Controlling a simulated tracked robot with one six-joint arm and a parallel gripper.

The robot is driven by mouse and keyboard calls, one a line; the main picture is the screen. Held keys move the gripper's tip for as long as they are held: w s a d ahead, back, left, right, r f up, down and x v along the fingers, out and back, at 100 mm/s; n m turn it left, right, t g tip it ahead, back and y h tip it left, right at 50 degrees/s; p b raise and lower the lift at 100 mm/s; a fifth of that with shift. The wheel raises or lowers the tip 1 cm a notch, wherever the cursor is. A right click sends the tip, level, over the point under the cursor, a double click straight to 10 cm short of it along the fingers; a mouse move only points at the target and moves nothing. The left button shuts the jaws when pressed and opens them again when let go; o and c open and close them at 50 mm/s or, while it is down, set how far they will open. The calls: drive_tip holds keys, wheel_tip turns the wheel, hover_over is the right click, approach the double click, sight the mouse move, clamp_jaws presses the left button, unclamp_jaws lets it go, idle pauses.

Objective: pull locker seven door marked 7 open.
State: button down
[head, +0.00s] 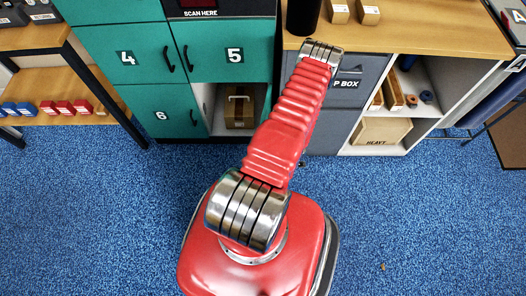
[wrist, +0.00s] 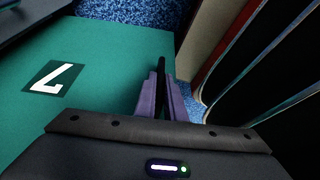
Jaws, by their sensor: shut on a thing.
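The locker seven door (wrist: 100,60) is a green panel with a dark label marked 7 (wrist: 48,78), which lies sideways in the wrist view. Its dark upright handle (wrist: 161,72) stands between the purple fingers of my gripper (wrist: 160,100), which is shut on it. Blue floor shows past the door's edges. In the head view, the compartment under locker 5 (head: 220,100) stands open at its front, with a brown carton (head: 239,108) inside. My gripper and the door marked 7 cannot be made out in the head view; my red arm covers part of that area.
Green doors 4 (head: 125,57), 5 (head: 233,55) and 6 (head: 160,115) look shut. To the right stand a grey drop box (head: 350,82) and an open shelf with a carton marked HEAVY (head: 380,131). The blue floor (head: 90,210) in front is clear.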

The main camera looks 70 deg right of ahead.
drive_tip(key=shift+s+d, duration=0.2)
drive_tip(key=shift+s, duration=0.35)
drive_tip(key=shift+s+d, duration=0.15)
drive_tip(key=shift+s, duration=0.35)
drive_tip(key=c, duration=1.8)
unclamp_jaws()
drive_tip(key=shift+c, duration=0.2)
drive_tip(key=shift+r, duration=0.1)
drive_tip(key=a+v, duration=0.1)
drive_tip(key=v, duration=1.2)
drive_tip(key=shift+d+r, duration=0.3)
drive_tip(key=shift+d, duration=0.15)
drive_tip(key=shift+s, duration=0.1)
